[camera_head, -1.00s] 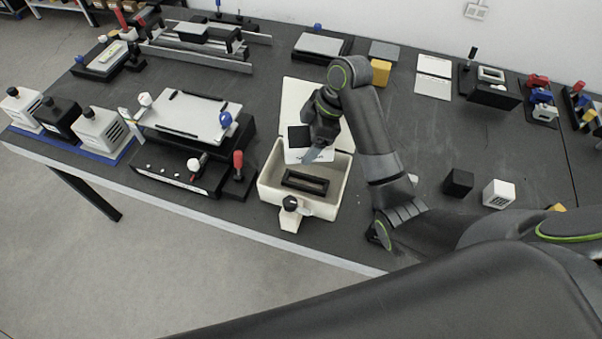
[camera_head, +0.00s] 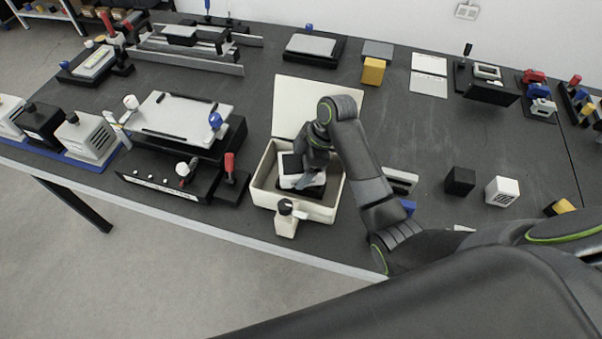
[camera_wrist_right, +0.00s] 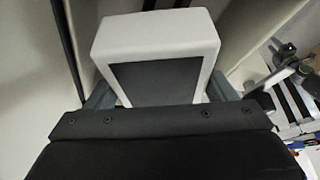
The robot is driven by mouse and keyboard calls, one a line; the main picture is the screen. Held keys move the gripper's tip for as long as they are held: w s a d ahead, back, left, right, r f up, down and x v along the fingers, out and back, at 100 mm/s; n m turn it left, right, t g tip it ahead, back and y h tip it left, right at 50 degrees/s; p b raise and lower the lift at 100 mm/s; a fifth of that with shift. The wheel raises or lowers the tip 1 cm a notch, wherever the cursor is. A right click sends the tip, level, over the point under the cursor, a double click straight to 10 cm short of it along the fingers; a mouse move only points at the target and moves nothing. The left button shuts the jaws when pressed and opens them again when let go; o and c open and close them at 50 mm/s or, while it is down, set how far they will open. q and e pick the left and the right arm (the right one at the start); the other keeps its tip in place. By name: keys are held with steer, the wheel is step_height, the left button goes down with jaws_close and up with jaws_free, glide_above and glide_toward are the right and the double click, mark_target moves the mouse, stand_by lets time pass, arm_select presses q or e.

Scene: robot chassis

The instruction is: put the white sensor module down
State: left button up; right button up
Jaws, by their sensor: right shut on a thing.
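The white sensor module (camera_wrist_right: 155,36), with a dark panel on its face, is between the fingers of my right gripper (camera_head: 304,180). It also shows in the head view (camera_head: 289,182), low inside the cream box (camera_head: 262,192). The box stands open, with its lid (camera_head: 310,95) tilted back behind it. A black frame (camera_head: 290,194) in the box lies under the module and is mostly hidden by it. I cannot tell whether the module touches the frame. My left gripper is not in view.
A black fixture with a grey plate (camera_head: 185,117) stands left of the box, with a red-knobbed lever (camera_head: 229,165) close to it. A black cube (camera_head: 460,181) and a white cube (camera_head: 502,190) stand to the right. The table behind them is mostly clear.

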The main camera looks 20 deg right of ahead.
mark_target(301, 174)
steer(key=shift+f, duration=1.85)
steer(key=shift+f, duration=0.45)
steer(key=o, duration=1.1)
steer(key=shift+o, duration=0.2)
steer(key=shift+r, duration=0.25)
steer(key=b+v, duration=0.1)
steer(key=v, duration=1.1)
steer(key=shift+r, duration=0.2)
steer(key=shift+f, duration=0.1)
